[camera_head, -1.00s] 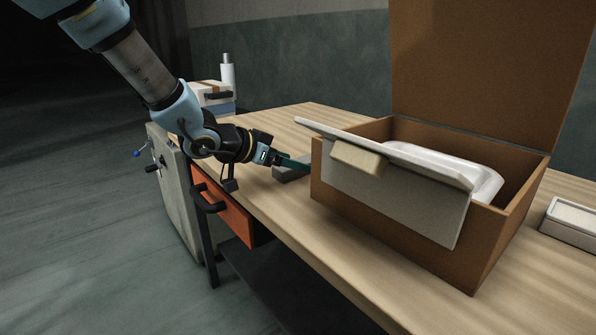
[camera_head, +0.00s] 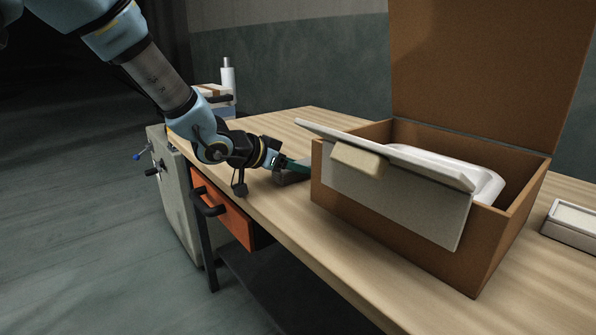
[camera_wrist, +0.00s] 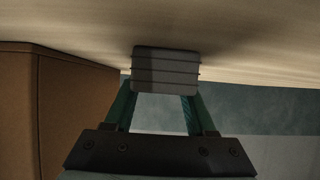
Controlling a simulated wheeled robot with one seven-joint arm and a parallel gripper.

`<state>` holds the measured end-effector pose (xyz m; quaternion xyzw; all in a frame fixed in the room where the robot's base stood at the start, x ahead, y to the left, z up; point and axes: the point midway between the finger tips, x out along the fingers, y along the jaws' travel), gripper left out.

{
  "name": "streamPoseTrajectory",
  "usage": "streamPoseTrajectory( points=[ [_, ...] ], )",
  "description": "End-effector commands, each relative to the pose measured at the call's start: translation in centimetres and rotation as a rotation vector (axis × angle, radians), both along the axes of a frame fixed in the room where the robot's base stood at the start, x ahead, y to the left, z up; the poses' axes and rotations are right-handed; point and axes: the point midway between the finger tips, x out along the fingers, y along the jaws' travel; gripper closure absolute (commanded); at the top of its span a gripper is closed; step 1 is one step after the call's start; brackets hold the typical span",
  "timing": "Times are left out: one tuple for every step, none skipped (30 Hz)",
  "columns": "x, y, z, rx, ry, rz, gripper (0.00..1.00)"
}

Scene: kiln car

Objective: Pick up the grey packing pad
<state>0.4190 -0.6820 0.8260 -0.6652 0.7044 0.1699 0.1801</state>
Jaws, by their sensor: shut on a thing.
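The grey packing pad (camera_wrist: 166,68) is a small ridged block between my fingertips in the wrist view. In the head view the pad (camera_head: 290,177) lies at or just above the tabletop, left of the cardboard box. My gripper (camera_head: 298,166) reaches it from the left, low over the table. In the wrist view both green fingers of my gripper (camera_wrist: 162,92) close on the pad's two sides. I cannot tell if the pad is clear of the table.
The open cardboard box (camera_head: 487,245) holds a white dish (camera_head: 487,184). A tilted pale panel with a beige block (camera_head: 357,160) hangs over its front wall. A small grey tray (camera_head: 572,232) is at the right. The front of the wooden table (camera_head: 330,250) is clear.

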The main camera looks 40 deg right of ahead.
Motion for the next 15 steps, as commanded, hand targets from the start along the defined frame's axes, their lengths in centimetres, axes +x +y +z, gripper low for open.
streamPoseTrajectory(
  points=[
    [0.0, 0.0, 0.0, 0.000, 0.000, 0.000, 0.81],
    [0.0, 0.0, 0.0, 0.000, 0.000, 0.000, 0.84],
    [0.0, 0.0, 0.0, 0.000, 0.000, 0.000, 0.89],
    [0.0, 0.0, 0.0, 0.000, 0.000, 0.000, 0.92],
    [0.0, 0.0, 0.0, 0.000, 0.000, 0.000, 0.95],
    [0.0, 0.0, 0.0, 0.000, 0.000, 0.000, 0.97],
    [0.0, 0.0, 0.0, 0.000, 0.000, 0.000, 0.97],
    [0.0, 0.0, 0.0, 0.000, 0.000, 0.000, 0.97],
    [0.0, 0.0, 0.0, 0.000, 0.000, 0.000, 0.97],
    [0.0, 0.0, 0.0, 0.000, 0.000, 0.000, 0.97],
    [0.0, 0.0, 0.0, 0.000, 0.000, 0.000, 0.97],
    [0.0, 0.0, 0.1, -0.001, 0.000, 0.000, 0.97],
    [0.0, 0.0, 0.3, -0.001, -0.001, 0.000, 0.97],
    [0.0, 0.0, 0.6, -0.002, -0.001, 0.000, 0.97],
    [0.0, 0.0, 1.0, -0.002, -0.002, 0.000, 0.97]
  ],
)
